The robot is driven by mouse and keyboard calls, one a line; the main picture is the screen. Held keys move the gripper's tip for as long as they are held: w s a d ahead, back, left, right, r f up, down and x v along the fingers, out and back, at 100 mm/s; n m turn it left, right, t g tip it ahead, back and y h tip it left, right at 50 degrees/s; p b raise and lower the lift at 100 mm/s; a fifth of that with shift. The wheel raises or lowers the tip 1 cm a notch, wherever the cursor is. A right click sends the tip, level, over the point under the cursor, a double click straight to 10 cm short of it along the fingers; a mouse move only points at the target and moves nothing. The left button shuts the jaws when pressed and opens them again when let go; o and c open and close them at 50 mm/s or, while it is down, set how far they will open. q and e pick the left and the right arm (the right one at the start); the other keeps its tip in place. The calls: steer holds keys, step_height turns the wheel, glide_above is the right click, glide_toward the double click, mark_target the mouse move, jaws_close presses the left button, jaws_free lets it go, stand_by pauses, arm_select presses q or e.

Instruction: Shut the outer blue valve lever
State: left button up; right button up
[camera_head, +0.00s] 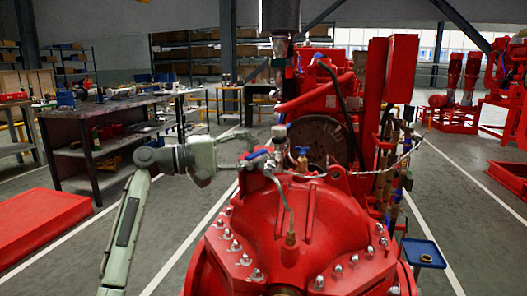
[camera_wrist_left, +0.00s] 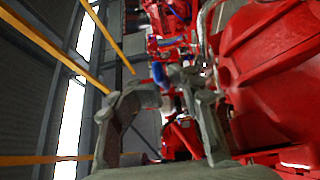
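The outer blue valve lever (camera_head: 256,155) sits at the left of the top of the big red pump casing (camera_head: 322,215). A second blue lever (camera_head: 302,150) is on a brass valve to its right. My left gripper (camera_head: 238,150) reaches in from the left, with its fingertips close to the outer lever. In the left wrist view the two fingers (camera_wrist_left: 160,112) are spread apart, with blue (camera_wrist_left: 159,76) and pale fittings seen beyond and between them. I cannot tell whether a finger touches the lever. My right gripper is in neither view.
A thin metal pipe (camera_head: 289,205) runs down the casing just right of the outer lever. Bolted flanges (camera_head: 230,245) are below. A grey workbench (camera_head: 115,112) and a low red box (camera_head: 40,220) stand to the left. The floor between them and the pump is clear.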

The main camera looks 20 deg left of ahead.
arm_select(q)
steer(key=shift+s+d+f+v, duration=0.1)
steer(key=shift+s+v, duration=0.05)
steer(key=shift+v, duration=1.05)
steer(key=shift+s+d+f+v, duration=0.1)
steer(key=shift+s+v, duration=0.05)
steer(key=shift+v, duration=1)
steer(key=shift+s+d+f+v, duration=0.1)
steer(key=shift+v, duration=1.1)
steer(key=shift+r, duration=0.1)
steer(key=v, duration=1.2)
steer(key=shift+s, duration=0.1)
